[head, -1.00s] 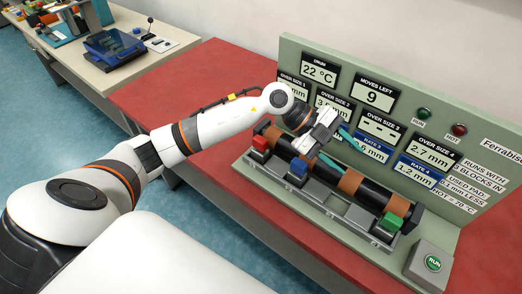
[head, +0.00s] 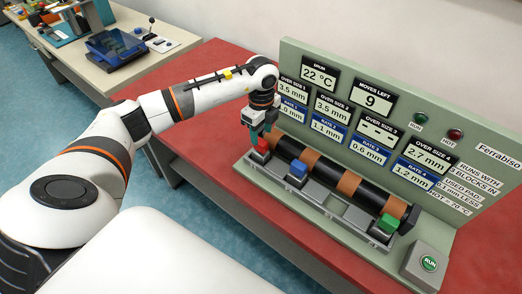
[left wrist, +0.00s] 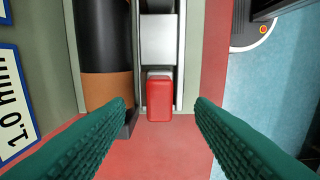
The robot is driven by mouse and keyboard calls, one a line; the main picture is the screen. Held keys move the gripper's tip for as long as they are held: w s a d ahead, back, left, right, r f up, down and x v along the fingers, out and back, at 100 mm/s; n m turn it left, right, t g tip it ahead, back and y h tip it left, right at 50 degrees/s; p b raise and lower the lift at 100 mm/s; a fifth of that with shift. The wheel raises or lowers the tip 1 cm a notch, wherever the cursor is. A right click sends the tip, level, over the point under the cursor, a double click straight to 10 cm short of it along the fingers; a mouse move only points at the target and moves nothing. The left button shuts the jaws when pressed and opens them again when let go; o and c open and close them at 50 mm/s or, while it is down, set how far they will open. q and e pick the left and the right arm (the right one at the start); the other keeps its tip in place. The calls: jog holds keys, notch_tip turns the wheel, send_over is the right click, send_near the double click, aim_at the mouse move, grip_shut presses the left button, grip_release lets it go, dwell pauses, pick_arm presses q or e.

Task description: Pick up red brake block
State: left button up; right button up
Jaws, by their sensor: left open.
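The red brake block (head: 262,145) sits in the first slot at the left end of the grey tray (head: 344,221), beside the dark drum with brown bands. My left gripper (head: 258,134) is above it, pointing down. In the left wrist view the red block (left wrist: 159,98) lies ahead between the two green fingers of my open left gripper (left wrist: 160,115), with gaps on both sides. A blue block (head: 298,169) and a green block (head: 389,222) sit further along the tray. My right gripper is not in view.
The panel (head: 470,205) with displays stands behind the drum (head: 325,173). It reads 9 moves left and drum 22 °C. A RUN button box (head: 429,264) stands at the right end. The red table (head: 150,87) is clear on the left.

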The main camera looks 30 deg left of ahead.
aim_at(261, 140)
pick_arm(q)
jog(key=shift+f+p, duration=0.3)
jog(key=shift+f, duration=0.1)
notch_tip(261, 140, down, 4)
jog(key=shift+a+r+p, duration=0.15)
jog(key=shift+p, duration=0.5)
jog(key=shift+f, duration=0.35)
jog(key=shift+c, duration=0.3)
grip_shut()
jog(key=shift+w, duration=0.1)
